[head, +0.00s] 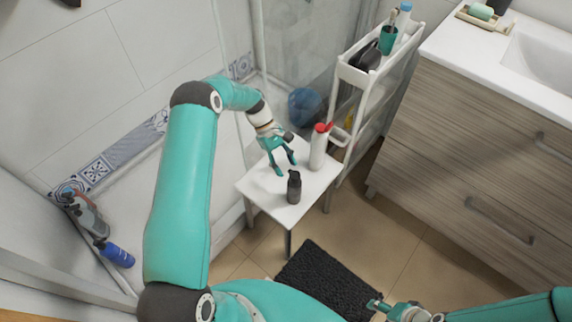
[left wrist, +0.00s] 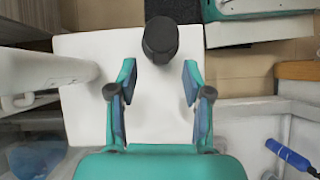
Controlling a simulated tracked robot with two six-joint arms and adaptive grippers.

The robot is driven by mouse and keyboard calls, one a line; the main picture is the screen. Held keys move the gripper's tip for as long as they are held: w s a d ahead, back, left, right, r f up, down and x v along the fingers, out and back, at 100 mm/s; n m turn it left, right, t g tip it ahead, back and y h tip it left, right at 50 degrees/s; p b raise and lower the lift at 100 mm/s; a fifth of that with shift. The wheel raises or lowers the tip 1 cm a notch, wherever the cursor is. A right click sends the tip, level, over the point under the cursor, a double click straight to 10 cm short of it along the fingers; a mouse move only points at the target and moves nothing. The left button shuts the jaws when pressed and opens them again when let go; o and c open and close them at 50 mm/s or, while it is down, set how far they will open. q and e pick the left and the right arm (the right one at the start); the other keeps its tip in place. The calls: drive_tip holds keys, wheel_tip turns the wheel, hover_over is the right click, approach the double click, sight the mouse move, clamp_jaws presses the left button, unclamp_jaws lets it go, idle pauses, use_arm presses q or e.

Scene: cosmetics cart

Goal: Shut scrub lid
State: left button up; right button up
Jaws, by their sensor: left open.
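A small dark bottle (head: 293,190) stands upright on a small white table (head: 262,197). Its top looks uneven in the head view, but I cannot tell how far its lid is open. My left gripper (head: 284,169) is open and empty above the table, just behind the bottle. In the left wrist view the dark bottle (left wrist: 160,40) is just beyond the spread fingertips of my left gripper (left wrist: 158,78), apart from both. No label naming the scrub is readable. My right gripper (head: 376,304) is low at the bottom edge, partly seen, away from the table.
A white bottle with a red top (head: 318,150) stands on the table, close right of my left gripper. A white cart (head: 352,77) stands behind it, and a wooden cabinet (head: 480,150) at right. A black mat (head: 322,284) lies on the floor.

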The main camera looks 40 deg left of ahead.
use_arm(q)
drive_tip(key=shift+r, duration=0.1)
drive_tip(key=v, duration=0.7)
drive_tip(key=shift+a+r, duration=0.1)
